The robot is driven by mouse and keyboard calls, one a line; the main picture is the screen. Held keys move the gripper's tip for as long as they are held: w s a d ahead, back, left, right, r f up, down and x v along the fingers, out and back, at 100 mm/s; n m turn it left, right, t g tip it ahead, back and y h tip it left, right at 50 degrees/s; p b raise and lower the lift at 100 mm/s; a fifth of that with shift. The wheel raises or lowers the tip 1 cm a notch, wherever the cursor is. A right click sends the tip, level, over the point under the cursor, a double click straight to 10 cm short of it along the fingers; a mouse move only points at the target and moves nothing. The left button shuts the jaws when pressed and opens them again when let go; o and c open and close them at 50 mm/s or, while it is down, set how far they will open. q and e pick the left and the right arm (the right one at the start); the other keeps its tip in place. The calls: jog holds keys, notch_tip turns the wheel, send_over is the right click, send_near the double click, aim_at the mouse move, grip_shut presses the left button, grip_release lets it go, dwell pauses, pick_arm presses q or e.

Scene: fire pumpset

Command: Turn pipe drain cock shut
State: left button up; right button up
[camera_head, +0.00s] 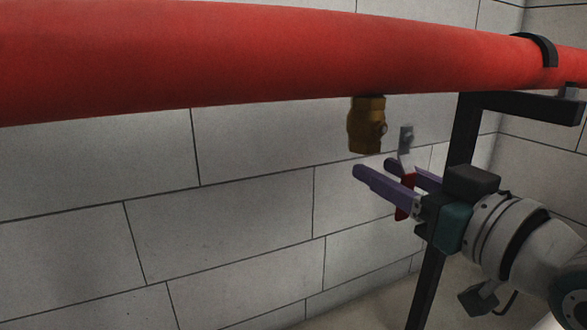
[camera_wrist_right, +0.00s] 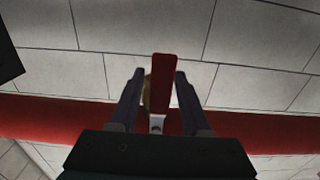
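The drain cock's brass body (camera_head: 367,125) hangs under the red pipe (camera_head: 250,55). Its lever has a grey metal upper part (camera_head: 405,138) and a red grip (camera_head: 405,199) that points down, just right of the brass body. My right gripper (camera_head: 375,168) is open, with its purple fingers either side of the lever. In the right wrist view the red grip (camera_wrist_right: 164,80) stands between the two fingers, nearer the right one, with a gap to the left one. A little brass (camera_wrist_right: 148,92) shows behind it. Contact with the right finger is unclear. My left gripper is out of view.
A black support post (camera_head: 467,130) with a bracket arm (camera_head: 530,105) holds the pipe on the right, close behind my right gripper. A pale block wall (camera_head: 240,220) stands behind. The space below the pipe to the left is clear.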

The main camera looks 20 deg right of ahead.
grip_shut()
dwell(1.2)
